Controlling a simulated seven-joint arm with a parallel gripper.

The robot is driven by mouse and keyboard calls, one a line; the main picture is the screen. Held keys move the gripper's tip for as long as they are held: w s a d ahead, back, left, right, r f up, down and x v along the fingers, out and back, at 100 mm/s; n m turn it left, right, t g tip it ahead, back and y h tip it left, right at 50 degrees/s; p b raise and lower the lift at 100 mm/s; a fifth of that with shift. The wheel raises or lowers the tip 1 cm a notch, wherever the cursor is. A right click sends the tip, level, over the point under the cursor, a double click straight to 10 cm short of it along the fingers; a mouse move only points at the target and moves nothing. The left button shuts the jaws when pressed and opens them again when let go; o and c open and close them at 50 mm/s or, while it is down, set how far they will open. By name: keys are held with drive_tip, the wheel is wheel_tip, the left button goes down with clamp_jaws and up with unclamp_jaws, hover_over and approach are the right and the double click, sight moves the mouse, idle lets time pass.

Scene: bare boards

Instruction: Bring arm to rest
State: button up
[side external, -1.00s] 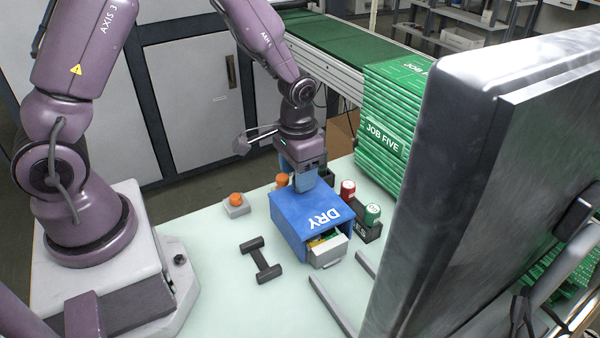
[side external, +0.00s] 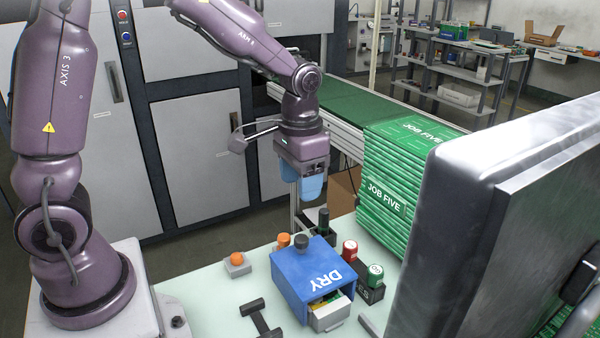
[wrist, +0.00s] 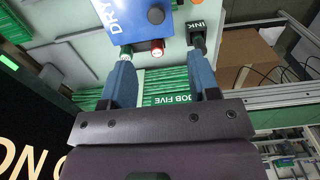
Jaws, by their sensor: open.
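My gripper (side external: 308,187) hangs in the air above and behind the blue DRY box (side external: 300,267), clear of everything. Its two blue fingers stand apart with nothing between them in the wrist view (wrist: 160,85). The arm reaches across from its base at the left. The DRY box sits on the pale table with a dark round knob (side external: 302,242) on top. Its front drawer (side external: 330,314) is partly out, with green and yellow items inside.
Orange-topped pieces (side external: 237,259), a red-capped bottle (side external: 350,250) and a green-capped bottle (side external: 375,271) stand near the box. A stack of green JOB FIVE boards (side external: 390,185) rises behind. A large monitor (side external: 480,190) blocks the right. A black H-shaped stand (side external: 258,318) lies in front.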

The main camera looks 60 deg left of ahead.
drive_tip(key=shift+r, duration=0.6)
drive_tip(key=s+r+t, duration=0.2)
drive_tip(key=s+r, duration=0.3)
drive_tip(key=s, duration=0.2)
drive_tip(key=s+d+r+t, duration=0.1)
drive_tip(key=s+r+t, duration=0.2)
drive_tip(key=s+r, duration=0.2)
drive_tip(key=s, duration=0.3)
drive_tip(key=shift+s+r+t, duration=0.25)
drive_tip(key=shift+r+t, duration=0.05)
drive_tip(key=shift+r, duration=0.1)
idle(1.3)
